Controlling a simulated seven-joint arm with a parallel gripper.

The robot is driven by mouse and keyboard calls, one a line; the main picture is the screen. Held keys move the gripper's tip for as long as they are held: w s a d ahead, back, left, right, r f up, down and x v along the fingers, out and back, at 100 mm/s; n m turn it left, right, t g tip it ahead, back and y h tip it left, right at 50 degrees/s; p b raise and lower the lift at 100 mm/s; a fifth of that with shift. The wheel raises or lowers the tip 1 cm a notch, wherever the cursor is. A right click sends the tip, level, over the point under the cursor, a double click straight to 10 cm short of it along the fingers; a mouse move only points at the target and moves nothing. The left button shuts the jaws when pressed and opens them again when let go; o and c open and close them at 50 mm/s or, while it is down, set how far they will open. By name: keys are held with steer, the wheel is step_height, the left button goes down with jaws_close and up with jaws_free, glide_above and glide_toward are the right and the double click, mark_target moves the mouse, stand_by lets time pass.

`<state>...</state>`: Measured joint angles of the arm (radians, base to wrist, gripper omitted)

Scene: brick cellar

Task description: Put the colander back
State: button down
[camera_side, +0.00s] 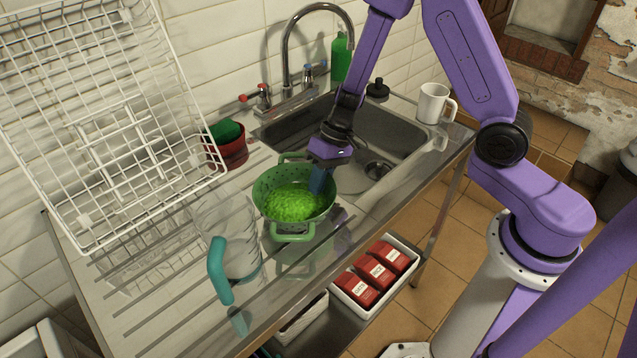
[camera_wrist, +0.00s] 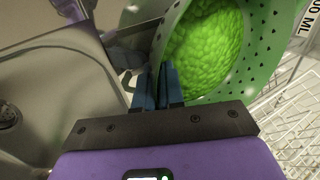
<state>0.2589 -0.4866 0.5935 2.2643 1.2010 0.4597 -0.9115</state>
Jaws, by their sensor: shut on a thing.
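The green colander (camera_side: 264,205) is over the ribbed drainboard (camera_side: 165,285), just left of the sink, and holds a bright green heap (camera_side: 294,203). It looks roughly upright; I cannot tell whether its base touches the board. My gripper (camera_side: 318,181) comes down at its right side and is shut on the colander's wall near the rim. In the wrist view, the blue fingers (camera_wrist: 159,86) close on the edge of the colander (camera_wrist: 262,75), with the green heap (camera_wrist: 205,52) inside it. The fingertips are partly hidden by the wall.
A clear jug with a teal handle (camera_side: 217,270) stands close at left. A red pot (camera_side: 232,151) stands behind the colander. The sink (camera_side: 398,133), tap (camera_side: 286,60) and white mug (camera_side: 432,103) are right.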

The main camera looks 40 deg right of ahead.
steer(key=shift+f, duration=0.1)
steer(key=c, duration=1.6)
jaws_free()
steer(key=o, duration=0.4)
steer(key=shift+c, duration=0.2)
steer(key=v, duration=1.2)
steer(key=s+r+n+h, duration=0.2)
steer(key=s+n, duration=0.4)
steer(key=s, duration=0.6)
steer(key=s+d+r+n+h, duration=0.1)
steer(key=s+n, duration=0.5)
steer(key=s, duration=0.6)
steer(key=shift+s+r+n+h, duration=0.25)
steer(key=shift+r+n+h, duration=0.05)
steer(key=shift+r+h, duration=0.55)
